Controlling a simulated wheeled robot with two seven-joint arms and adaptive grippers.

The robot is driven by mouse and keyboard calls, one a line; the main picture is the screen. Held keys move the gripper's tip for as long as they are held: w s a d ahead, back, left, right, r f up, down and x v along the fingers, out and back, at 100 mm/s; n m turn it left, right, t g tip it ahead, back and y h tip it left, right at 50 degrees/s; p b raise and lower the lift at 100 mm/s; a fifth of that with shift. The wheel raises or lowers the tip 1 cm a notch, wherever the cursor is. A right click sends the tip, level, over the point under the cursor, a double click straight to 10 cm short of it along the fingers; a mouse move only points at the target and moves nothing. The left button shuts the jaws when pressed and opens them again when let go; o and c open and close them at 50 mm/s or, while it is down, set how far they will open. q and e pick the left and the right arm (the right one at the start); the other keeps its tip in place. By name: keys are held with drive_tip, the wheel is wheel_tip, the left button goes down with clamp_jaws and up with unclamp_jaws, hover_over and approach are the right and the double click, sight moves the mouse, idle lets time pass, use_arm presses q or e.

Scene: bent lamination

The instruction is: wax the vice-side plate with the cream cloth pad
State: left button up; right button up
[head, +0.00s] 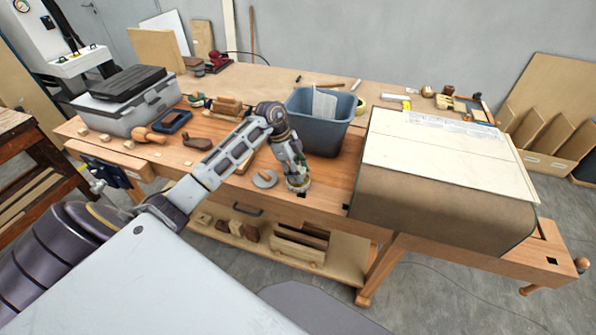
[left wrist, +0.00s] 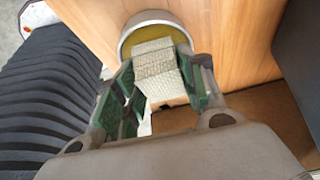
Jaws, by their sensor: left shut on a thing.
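My left gripper (head: 297,184) is over the front edge area of the workbench, pointing down. In the left wrist view its green fingers (left wrist: 155,85) are shut on the cream cloth pad (left wrist: 157,66). The pad's far end is over a round tin (left wrist: 152,20) with yellow wax inside; I cannot tell whether it touches the wax. A broad pale panel (head: 440,152) covers the large brown block with a curved front (head: 430,212), right of the gripper. I cannot tell which part is the vice-side plate. My right gripper is out of view.
A blue-grey bin (head: 320,130) stands just behind the gripper. A grey disc (head: 265,178) lies left of it. Small items lie behind the block.

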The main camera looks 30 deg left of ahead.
use_arm(q)
drive_tip(key=shift+f, duration=0.35)
idle(0.8)
drive_tip(key=shift+s+f, duration=0.15)
drive_tip(key=shift+f, duration=0.1)
idle(2.4)
drive_tip(key=shift+r+p, duration=0.1)
drive_tip(key=shift+p, duration=0.2)
drive_tip(key=shift+r+p, duration=0.8)
drive_tip(key=shift+r, duration=0.1)
drive_tip(key=shift+r+p, duration=2.45)
drive_tip(key=shift+r, duration=0.3)
drive_tip(key=shift+f, duration=0.1)
